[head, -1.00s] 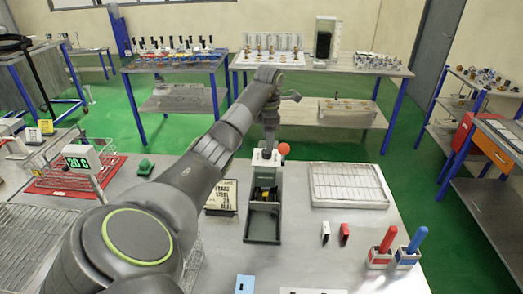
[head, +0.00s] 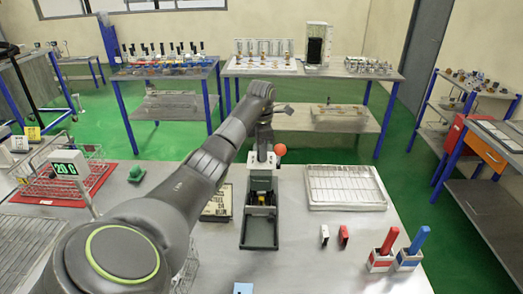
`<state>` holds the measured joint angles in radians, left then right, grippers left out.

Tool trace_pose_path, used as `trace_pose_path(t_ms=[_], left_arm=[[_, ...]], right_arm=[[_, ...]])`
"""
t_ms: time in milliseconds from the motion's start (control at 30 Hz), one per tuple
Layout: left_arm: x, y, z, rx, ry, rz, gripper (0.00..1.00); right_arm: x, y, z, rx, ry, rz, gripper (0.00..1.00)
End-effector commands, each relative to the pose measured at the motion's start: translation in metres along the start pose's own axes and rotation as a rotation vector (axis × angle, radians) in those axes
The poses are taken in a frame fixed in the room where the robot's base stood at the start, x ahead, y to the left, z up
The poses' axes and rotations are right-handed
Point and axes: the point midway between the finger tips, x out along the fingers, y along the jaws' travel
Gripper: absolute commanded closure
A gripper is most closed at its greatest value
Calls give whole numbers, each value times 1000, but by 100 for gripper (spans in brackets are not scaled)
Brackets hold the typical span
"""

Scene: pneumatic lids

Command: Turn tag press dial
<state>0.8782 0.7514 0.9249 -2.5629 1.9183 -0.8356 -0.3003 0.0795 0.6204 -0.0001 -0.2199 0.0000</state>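The tag press (head: 261,228) is a grey upright device with an open tray at its front and a dark, yellow-marked middle. A red ball knob (head: 280,149) sticks out at its upper right. My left arm reaches over from the lower left, and its wrist hangs straight above the press. My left gripper (head: 263,151) points down at the press top. It is small and dark there, and its fingers are hard to make out, so I cannot tell whether they touch or hold the dial. The dial itself is not clearly visible. My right gripper is not in view.
A wire rack tray (head: 345,188) lies right of the press. A green display (head: 69,165) stands at left.

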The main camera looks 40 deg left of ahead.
Motion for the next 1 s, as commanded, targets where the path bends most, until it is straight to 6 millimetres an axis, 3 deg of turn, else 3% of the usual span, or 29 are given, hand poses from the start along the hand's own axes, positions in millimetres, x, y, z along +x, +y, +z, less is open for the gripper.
trace_pose_path(t_ms=[67, 467, 1000], left_arm=[[0, 0, 0, 0, 0, 0, 93], [0, 0, 0, -77, 0, 0, 93], [-1, 0, 0, -536, -1, 1, 93]], right_arm=[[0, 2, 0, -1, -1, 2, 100], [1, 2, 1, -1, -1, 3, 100], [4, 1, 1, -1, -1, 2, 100]])
